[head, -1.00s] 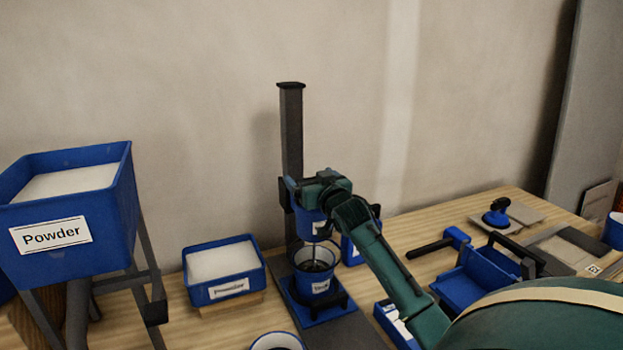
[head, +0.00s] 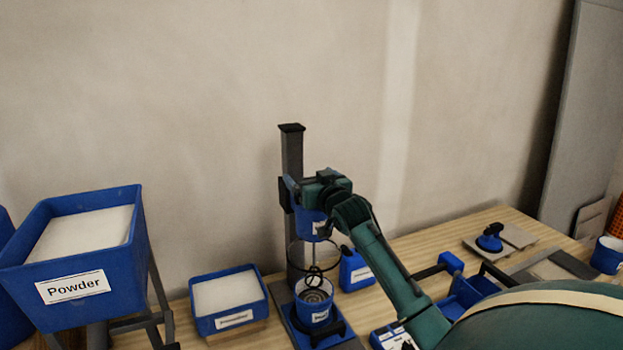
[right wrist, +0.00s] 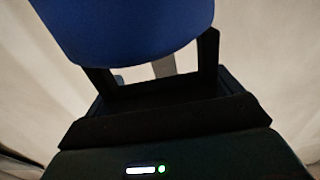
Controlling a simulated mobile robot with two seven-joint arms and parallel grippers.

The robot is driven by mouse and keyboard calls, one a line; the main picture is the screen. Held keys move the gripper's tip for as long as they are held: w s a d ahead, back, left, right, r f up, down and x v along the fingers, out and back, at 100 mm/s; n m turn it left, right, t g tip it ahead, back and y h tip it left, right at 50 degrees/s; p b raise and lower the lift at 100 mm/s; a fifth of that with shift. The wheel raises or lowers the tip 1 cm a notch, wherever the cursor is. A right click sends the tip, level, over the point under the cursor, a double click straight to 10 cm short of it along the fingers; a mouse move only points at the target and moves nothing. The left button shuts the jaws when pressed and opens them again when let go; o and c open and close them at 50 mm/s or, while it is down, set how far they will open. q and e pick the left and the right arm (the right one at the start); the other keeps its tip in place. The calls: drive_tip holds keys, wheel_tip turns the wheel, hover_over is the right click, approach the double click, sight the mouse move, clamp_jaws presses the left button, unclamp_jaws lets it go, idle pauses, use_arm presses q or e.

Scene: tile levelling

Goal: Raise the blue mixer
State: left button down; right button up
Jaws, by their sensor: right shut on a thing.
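The blue mixer (head: 311,223) is on a dark upright post (head: 292,152), partly covered by my right gripper (head: 308,188). My right gripper is shut on the mixer. In the right wrist view the mixer's blue body (right wrist: 130,28) fills the top, between the dark fingers. A wire whisk (head: 313,268) hangs below the mixer, and its round cage shows above the labelled blue bucket (head: 316,316). Whether its tip clears the rim I cannot tell. The bucket stands upright on the blue base of the stand. My left gripper is not in view.
A blue "Powder" bin (head: 72,270) stands at the left on legs. A smaller blue tub of white material (head: 230,301) is left of the stand. A blue canister (head: 355,270) stands close right of the whisk. A blue-handled tool (head: 490,238) lies on a tile farther right.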

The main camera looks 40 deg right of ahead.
drive_tip(key=o, duration=1)
drive_tip(key=shift+r, duration=0.45)
drive_tip(key=shift+o, duration=0.5)
drive_tip(key=shift+f, duration=0.1)
drive_tip(key=shift+f, duration=0.1)
drive_tip(key=shift+s+a, duration=0.2)
drive_tip(key=shift+s, duration=0.3)
use_arm(q)
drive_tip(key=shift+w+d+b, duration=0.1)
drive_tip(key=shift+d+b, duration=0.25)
drive_tip(key=shift+b, duration=0.45)
use_arm(e)
drive_tip(key=v, duration=1.2)
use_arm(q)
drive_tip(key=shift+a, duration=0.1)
use_arm(e)
drive_tip(key=shift+s, duration=0.1)
